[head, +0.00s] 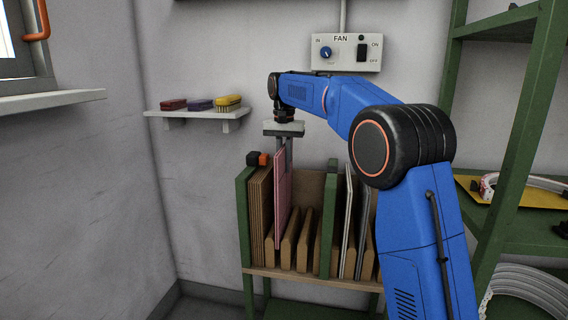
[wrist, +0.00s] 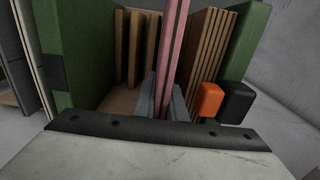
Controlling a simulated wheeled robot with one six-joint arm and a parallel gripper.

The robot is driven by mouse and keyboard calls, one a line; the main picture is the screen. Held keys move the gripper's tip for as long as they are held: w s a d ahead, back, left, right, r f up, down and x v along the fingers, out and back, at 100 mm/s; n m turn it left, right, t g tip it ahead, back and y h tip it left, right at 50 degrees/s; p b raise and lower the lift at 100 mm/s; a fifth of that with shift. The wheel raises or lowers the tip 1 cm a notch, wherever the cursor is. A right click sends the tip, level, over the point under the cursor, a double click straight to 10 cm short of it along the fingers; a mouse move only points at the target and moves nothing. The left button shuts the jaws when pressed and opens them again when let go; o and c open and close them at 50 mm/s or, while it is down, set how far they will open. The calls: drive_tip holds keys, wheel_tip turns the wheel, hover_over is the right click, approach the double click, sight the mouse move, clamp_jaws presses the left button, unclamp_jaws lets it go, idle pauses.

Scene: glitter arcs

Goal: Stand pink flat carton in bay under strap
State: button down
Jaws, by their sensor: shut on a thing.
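The pink flat carton (head: 283,188) is upright in the head view, held from its top edge by my gripper (head: 284,146). Its lower part is between the green side panels of the rack's left bay, beside the brown sheets (head: 260,215). I cannot tell whether its bottom edge touches the bay floor. In the wrist view the pink carton (wrist: 173,45) runs away from the grey fingers of my gripper (wrist: 162,98), which are shut on it.
Wooden dividers (head: 289,245) stand low in the left bay. The right bay holds pale sheets (head: 348,225).

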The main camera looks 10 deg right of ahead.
sight(284, 178)
drive_tip(key=shift+f, duration=3)
drive_tip(key=c, duration=1.7)
unclamp_jaws()
drive_tip(key=shift+r, duration=0.15)
wheel_tip(284, 178, up, 17)
drive_tip(key=shift+f, duration=0.15)
drive_tip(key=shift+r, duration=0.2)
